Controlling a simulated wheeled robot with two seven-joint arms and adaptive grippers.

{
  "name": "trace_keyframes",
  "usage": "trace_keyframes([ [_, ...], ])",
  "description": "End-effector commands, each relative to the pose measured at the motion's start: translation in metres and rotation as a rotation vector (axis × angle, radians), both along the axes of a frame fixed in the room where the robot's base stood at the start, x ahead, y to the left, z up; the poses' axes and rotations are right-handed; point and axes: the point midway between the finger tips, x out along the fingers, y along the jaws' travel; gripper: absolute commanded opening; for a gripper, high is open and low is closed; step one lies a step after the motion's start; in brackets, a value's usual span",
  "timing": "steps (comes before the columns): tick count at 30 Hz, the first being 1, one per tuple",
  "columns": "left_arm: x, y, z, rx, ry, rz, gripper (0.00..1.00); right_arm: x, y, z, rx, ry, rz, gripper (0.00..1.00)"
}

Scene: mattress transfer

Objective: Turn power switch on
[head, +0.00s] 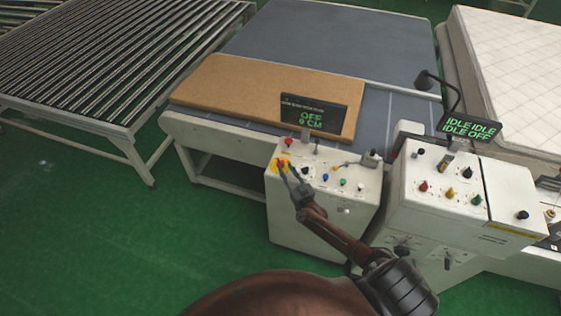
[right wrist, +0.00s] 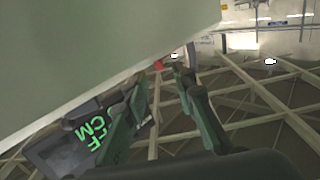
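A white control box (head: 310,225) stands at the centre of the head view, with a black display (head: 313,116) reading OFF above a CM line. Its panel carries a red button on a yellow plate (head: 280,162) and several small knobs. I cannot tell which control is the power switch. My right gripper (head: 290,176) is over the panel's left side, close to the red button; contact is unclear. In the right wrist view its two fingers (right wrist: 166,82) stand apart with nothing between them. The display (right wrist: 88,142) also shows there, upside down. My left gripper is not in view.
A second control box (head: 465,195) with a display (head: 468,128) reading IDLE and OFF stands to the right. Behind are a grey bed with a brown slab (head: 235,90), a roller conveyor (head: 95,55) and a white mattress (head: 515,70). Green floor (head: 70,230) is clear at left.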

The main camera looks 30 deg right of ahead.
Motion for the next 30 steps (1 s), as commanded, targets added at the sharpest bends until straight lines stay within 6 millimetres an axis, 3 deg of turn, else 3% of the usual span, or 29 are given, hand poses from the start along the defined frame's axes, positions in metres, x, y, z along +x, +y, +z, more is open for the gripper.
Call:
trace_keyframes([
  [6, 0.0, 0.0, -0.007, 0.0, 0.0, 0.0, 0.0, 0.037, -0.003, 0.0, -0.001, -0.001, 0.001, 0.25],
  [12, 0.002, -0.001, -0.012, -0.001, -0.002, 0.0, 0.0, 0.058, -0.004, 0.0, -0.001, 0.001, 0.002, 0.25],
  [23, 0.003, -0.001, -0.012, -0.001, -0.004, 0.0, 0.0, 0.063, -0.005, 0.001, 0.001, 0.001, 0.002, 0.25],
  [30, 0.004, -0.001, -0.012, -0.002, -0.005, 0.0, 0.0, 0.063, -0.005, 0.0, 0.001, 0.001, 0.002, 0.09],
])
